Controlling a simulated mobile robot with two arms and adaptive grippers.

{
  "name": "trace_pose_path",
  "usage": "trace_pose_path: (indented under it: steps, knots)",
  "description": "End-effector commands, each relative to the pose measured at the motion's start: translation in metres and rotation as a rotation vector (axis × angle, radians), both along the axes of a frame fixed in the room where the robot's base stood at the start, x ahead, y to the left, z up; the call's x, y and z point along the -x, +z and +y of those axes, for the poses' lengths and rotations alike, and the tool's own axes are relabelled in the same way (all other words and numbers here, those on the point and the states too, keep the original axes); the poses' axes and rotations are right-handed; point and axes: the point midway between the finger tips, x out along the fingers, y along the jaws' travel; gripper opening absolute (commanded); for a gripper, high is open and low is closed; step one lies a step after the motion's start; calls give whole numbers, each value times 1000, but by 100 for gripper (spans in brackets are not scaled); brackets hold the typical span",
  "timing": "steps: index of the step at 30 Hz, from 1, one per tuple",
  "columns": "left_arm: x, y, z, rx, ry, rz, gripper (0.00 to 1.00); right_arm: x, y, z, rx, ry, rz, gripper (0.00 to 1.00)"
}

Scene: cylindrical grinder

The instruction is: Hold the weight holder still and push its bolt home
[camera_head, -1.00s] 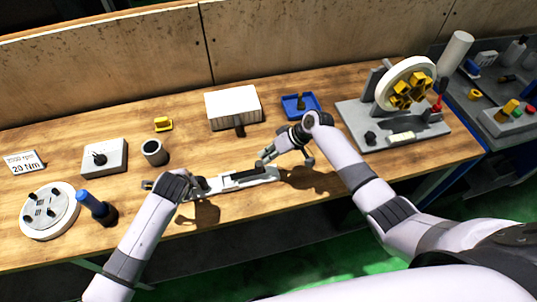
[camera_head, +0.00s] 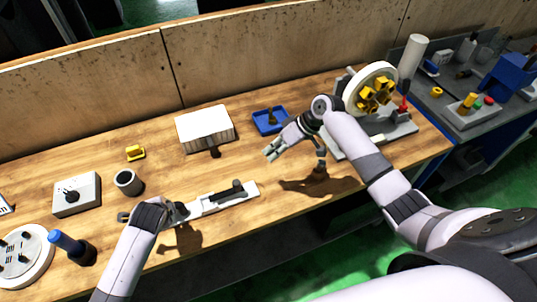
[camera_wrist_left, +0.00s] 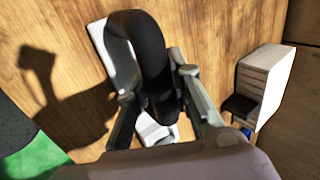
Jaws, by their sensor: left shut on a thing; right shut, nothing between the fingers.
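The weight holder (camera_head: 215,201) is a long, light grey bar lying on the wooden bench, with a dark bolt-like piece (camera_head: 230,191) along its right half. I cannot tell how far that piece is pushed in. My left gripper (camera_head: 175,211) is at the holder's left end. In the left wrist view, the fingers of this gripper (camera_wrist_left: 157,84) are on either side of a black loop-shaped handle (camera_wrist_left: 152,50) and shut on it. My right gripper (camera_head: 270,155) is shut and empty, raised above and behind the holder's right end, apart from it.
A white box (camera_head: 205,130) and a blue tray (camera_head: 271,121) stand behind. A fixture with a white wheel (camera_head: 372,84) stands right. Bench in front of the holder is clear.

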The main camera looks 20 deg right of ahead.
Motion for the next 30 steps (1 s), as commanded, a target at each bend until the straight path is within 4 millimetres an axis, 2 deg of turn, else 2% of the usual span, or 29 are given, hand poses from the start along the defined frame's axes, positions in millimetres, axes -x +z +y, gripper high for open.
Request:
trace_pose_path:
  steps: [8,9,19,30]
  knots:
    - [1,-1,-1,3,-2,3,0,0,0,0,0,-1,1,0]
    - [1,-1,-1,3,-2,3,21,0,0,0,0,-1,1,0]
    - [1,-1,-1,1,-1,1,43,0,0,0,0,-1,1,0]
    - [2,3,0,1,-1,-1,43,0,0,0,0,-1,1,0]
